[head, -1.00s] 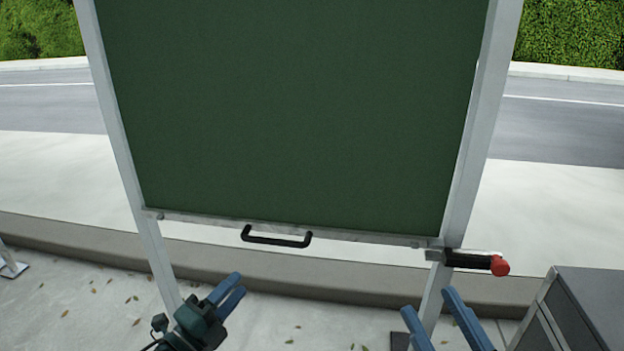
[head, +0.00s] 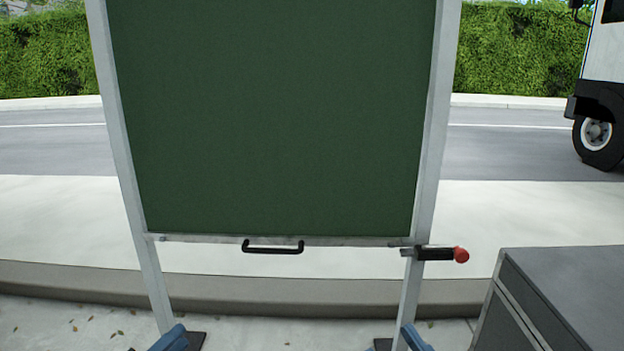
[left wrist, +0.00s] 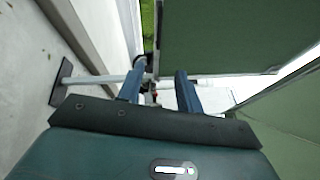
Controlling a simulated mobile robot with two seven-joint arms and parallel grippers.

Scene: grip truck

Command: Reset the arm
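My left gripper (head: 168,341) shows only as blue fingertips at the bottom edge of the head view. In the left wrist view my left gripper (left wrist: 159,90) has its two blue fingers apart with nothing between them. My right gripper (head: 400,341) is at the bottom edge, right of centre, by the right post's foot; its blue tips look apart, and the rest is out of frame. Neither gripper touches anything that I can see.
A large green panel (head: 275,120) in a grey frame stands ahead, with a black handle (head: 273,250) and a red-tipped black lever (head: 436,254) at its lower edge. A grey cabinet (head: 560,300) is at right. A truck (head: 600,90) stands across the road.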

